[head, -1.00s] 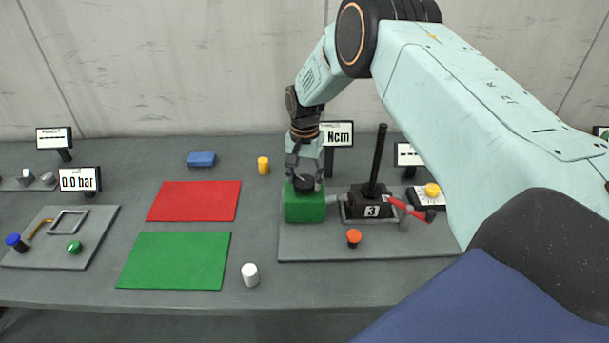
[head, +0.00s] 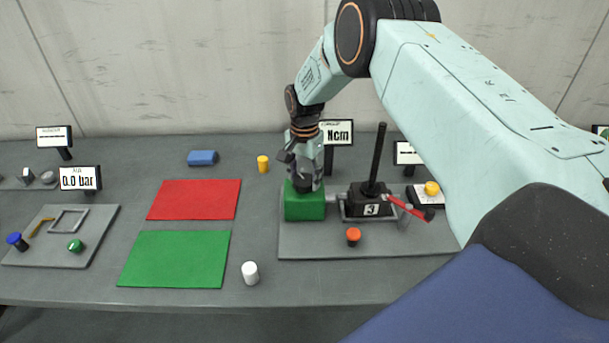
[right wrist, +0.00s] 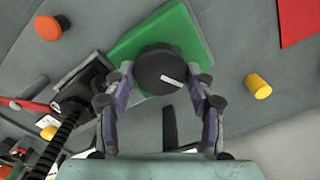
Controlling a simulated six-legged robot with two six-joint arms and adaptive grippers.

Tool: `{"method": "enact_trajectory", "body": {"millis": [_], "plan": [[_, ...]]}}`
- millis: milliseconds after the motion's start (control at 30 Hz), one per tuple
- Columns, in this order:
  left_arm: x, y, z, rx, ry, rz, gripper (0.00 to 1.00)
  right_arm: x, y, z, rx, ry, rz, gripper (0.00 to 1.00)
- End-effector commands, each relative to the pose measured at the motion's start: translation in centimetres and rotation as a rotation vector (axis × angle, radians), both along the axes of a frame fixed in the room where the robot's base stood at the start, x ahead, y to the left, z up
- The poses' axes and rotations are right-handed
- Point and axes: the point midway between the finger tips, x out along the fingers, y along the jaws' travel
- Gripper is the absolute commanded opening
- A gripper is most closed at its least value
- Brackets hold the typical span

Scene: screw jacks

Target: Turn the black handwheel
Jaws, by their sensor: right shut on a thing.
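The black handwheel (right wrist: 160,70) sits on top of a green block (head: 305,206). It is round, with a white mark on its top. In the head view my right gripper (head: 304,180) reaches down onto it from above and hides most of it. In the right wrist view the gripper's two fingers (right wrist: 160,82) are on either side of the handwheel, shut on it. The green block shows around it (right wrist: 190,35). My left gripper is in neither view.
A black screw jack (head: 368,203) marked 3, with a tall black rod and red lever, stands right of the green block. An orange knob (head: 353,237) is in front. A display (head: 337,132) stands behind.

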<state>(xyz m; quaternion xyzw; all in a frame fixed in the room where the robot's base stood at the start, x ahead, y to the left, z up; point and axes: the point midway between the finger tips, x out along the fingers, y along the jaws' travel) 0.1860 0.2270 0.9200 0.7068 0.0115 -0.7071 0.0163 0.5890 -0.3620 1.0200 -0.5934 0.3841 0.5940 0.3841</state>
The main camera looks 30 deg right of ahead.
Motion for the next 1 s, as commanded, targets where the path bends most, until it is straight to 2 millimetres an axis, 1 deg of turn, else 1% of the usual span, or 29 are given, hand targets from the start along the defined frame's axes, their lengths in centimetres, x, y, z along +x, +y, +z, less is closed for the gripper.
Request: {"method": "enact_trajectory", "body": {"millis": [33,300,567,667,767,1000], "plan": [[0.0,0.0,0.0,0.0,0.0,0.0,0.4,0.1,0.0,0.1,-0.001,-0.004,0.0,0.56],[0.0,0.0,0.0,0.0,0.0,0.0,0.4,0.1,0.0,0.1,-0.001,-0.001,0.001,0.78],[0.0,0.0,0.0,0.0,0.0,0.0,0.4,0.0,0.0,0.0,0.0,-0.001,0.001,0.78],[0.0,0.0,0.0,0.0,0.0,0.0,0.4,0.1,0.0,0.4,0.0,-0.002,0.001,0.78],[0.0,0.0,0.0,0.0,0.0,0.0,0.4,0.1,0.0,1.6,0.0,-0.003,0.001,0.78],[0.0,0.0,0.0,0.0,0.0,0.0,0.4,0.1,0.0,6.5,0.0,-0.005,0.001,0.78]]}}
